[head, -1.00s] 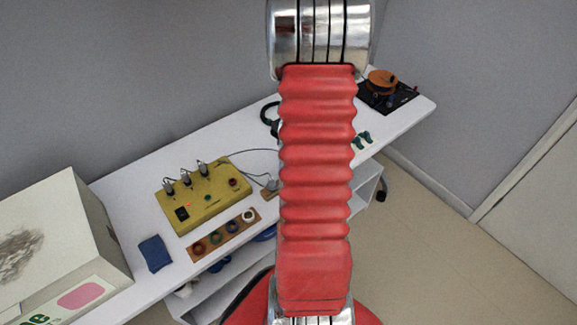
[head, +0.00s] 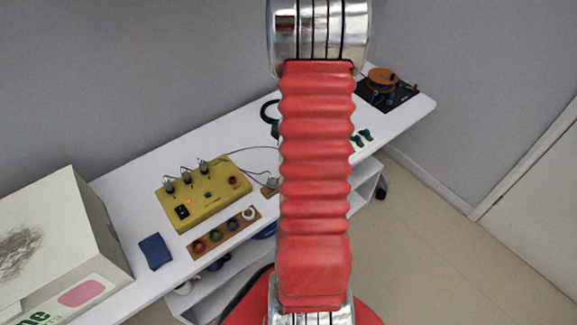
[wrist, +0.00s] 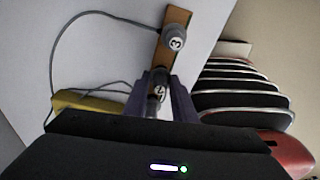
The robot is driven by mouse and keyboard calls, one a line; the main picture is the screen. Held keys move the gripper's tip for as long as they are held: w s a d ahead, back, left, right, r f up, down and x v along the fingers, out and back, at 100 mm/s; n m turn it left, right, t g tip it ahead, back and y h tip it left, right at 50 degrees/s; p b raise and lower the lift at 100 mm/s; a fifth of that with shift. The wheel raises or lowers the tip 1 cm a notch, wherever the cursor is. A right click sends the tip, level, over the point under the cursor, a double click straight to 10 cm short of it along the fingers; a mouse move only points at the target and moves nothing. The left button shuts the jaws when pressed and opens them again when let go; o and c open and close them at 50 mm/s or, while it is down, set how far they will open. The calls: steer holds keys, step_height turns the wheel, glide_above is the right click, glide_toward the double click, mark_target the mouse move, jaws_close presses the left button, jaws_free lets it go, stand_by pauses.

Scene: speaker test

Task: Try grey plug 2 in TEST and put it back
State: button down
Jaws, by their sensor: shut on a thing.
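My gripper (wrist: 161,101) is shut on a grey plug (wrist: 158,91) in the wrist view. The plug's round white label is partly hidden, and I cannot read its number surely. The plug is over a wooden strip (wrist: 179,17); I cannot tell whether it is seated in it. A grey plug marked 3 (wrist: 173,41) stands on the same strip beyond the gripper. The yellow test box (head: 218,205) stands on the table in the head view, and its edge shows in the wrist view (wrist: 82,102). My arm hides the gripper in the head view.
A wooden strip with coloured rings (head: 222,238) lies in front of the box. A blue cloth (head: 155,251) and a large carton (head: 60,235) are to the left. Grey cables (wrist: 58,45) loop across the white table (head: 130,205). A turntable (head: 388,90) is at the far right.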

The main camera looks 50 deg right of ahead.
steer(key=shift+f, duration=0.15)
steer(key=c, duration=1.4)
jaws_free()
steer(key=shift+r, duration=0.2)
steer(key=shift+r, duration=3.55)
steer(key=shift+s, duration=0.15)
